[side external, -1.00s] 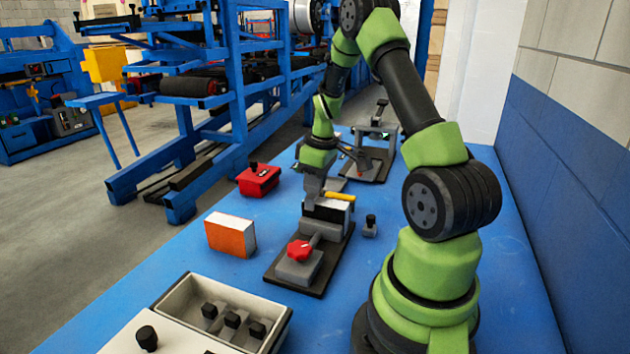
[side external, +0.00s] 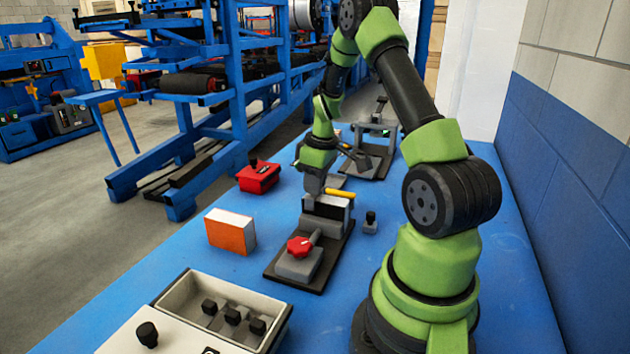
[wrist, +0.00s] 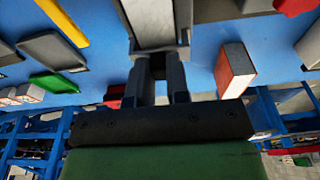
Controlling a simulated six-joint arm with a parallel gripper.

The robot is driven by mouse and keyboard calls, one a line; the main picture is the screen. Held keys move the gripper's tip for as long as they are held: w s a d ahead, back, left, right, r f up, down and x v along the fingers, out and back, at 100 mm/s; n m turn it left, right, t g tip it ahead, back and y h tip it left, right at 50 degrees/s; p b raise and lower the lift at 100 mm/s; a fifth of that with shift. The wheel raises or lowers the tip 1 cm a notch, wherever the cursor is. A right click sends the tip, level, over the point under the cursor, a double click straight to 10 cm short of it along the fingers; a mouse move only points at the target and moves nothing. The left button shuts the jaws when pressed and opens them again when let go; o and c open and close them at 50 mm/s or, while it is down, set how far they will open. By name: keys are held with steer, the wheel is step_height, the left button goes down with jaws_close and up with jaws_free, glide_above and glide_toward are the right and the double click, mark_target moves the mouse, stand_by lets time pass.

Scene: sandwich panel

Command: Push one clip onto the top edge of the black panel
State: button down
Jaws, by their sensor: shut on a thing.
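The black panel (side external: 326,208) stands upright in a grey clamp fixture (side external: 320,224) on a dark base, with its pale top edge showing. In the wrist view its pale top (wrist: 155,22) lies just beyond my fingers. My gripper (side external: 312,194) points down at the left end of the panel's top edge. In the wrist view my gripper (wrist: 156,85) is shut on a small dark grey piece between the fingers, probably a clip. Its shape is mostly hidden, and I cannot tell whether it touches the panel. Black clips (side external: 232,317) lie in the pale tray.
The pale tray (side external: 178,289) stands at the front. A red knob (side external: 299,246) tops the fixture's near end. An orange-and-white block (side external: 230,231) and a red box (side external: 258,177) stand to the left. A yellow bar (side external: 340,193) lies behind the panel. Another fixture (side external: 375,160) stands farther back.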

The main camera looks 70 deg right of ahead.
steer(key=c, duration=0.7)
jaws_free()
steer(key=shift+r, duration=0.1)
steer(key=shift+r, duration=3.65)
